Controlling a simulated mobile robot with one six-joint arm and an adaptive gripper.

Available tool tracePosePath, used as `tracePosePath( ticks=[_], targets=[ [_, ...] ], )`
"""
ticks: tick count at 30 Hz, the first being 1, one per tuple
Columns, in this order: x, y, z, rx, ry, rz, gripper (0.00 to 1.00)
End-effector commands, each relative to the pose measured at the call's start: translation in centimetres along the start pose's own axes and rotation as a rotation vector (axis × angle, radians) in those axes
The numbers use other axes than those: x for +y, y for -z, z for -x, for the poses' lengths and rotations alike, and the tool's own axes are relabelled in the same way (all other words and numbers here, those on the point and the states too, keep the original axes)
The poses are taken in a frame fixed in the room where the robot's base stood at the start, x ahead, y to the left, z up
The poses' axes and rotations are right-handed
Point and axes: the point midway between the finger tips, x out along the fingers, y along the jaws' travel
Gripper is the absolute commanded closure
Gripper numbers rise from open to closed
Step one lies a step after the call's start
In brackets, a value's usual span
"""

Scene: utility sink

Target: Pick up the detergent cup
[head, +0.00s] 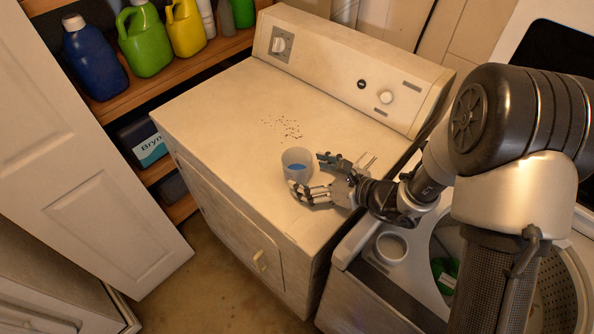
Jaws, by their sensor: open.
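The detergent cup (290,159) is a small translucent whitish cup with blue liquid inside. It stands upright on the flat top of the white dryer (220,117). My gripper (305,174) is open, coming in from the right, low over the dryer top. One finger lies behind the cup's right side and the other in front of it, so the cup's right edge is close to the gap between the fingertips. I cannot tell whether either finger touches the cup.
Dark specks (284,127) lie behind the cup. Detergent bottles (146,42) stand on a wooden shelf. The dryer top's left is clear.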

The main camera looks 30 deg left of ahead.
Motion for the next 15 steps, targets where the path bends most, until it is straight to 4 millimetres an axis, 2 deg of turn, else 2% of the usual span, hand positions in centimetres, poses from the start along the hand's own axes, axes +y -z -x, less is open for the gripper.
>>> tracePosePath(
  ticks=[9, 15],
  targets=[
    [-0.1, 0.1, -4.5, 0.001, -0.003, 0.002, 0.15],
    [-0.2, -0.1, -5.0, 0.001, 0.000, 0.001, 0.15]
  ],
)
